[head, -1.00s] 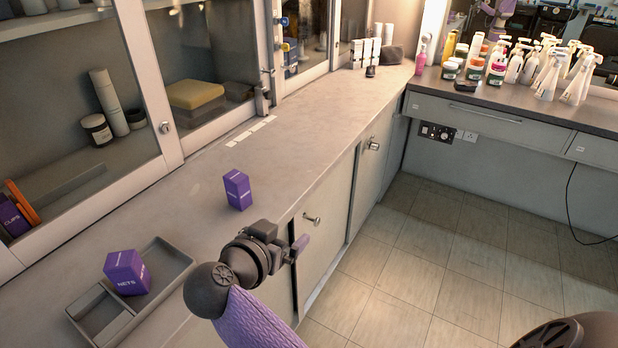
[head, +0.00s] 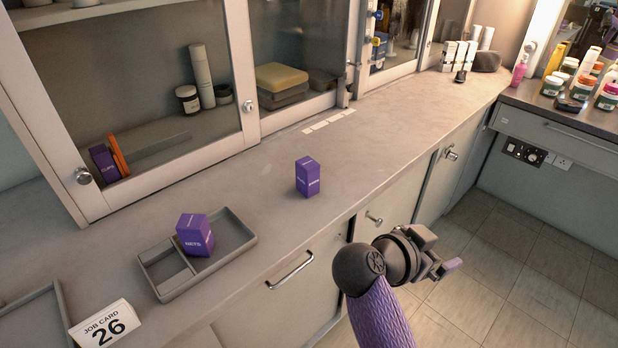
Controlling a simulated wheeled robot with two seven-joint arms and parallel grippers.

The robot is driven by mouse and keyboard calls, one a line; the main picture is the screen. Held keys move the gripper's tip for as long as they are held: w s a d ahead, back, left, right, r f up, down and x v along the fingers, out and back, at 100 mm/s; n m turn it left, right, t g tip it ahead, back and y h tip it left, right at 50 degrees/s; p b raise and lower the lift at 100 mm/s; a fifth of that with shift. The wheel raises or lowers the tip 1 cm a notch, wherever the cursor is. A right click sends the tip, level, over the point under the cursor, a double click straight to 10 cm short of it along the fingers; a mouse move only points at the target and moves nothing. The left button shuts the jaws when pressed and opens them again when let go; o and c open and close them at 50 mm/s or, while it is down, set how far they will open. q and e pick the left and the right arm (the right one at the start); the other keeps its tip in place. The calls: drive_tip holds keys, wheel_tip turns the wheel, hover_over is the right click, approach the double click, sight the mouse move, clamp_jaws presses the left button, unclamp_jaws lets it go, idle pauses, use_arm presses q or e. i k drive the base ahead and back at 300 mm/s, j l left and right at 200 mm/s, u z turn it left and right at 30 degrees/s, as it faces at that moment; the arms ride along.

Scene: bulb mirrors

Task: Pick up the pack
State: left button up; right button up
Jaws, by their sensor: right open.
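A small purple pack (head: 308,177) stands upright on the counter, near its front edge; its white lettering is too small to read surely. A second purple pack (head: 195,235), marked NETS, sits in a grey divided tray (head: 252,239) at the lower left, in the larger compartment. My right gripper (head: 447,268) is in front of the counter, over the floor side, to the right of and apart from both packs. It is open and holds nothing. My left gripper is not in view.
A job card (head: 104,325) marked 26 stands at the lower left. A glass-fronted cabinet (head: 130,85) lines the back, with a purple pack (head: 104,163) inside. White labels (head: 328,121) lie on the counter. The counter right of the standing pack is clear.

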sight(308, 171)
drive_tip(key=i+j+u, duration=0.2)
drive_tip(key=j+u, duration=0.25)
drive_tip(key=i+j+u, duration=0.15)
drive_tip(key=u, duration=0.3)
drive_tip(key=i, duration=0.05)
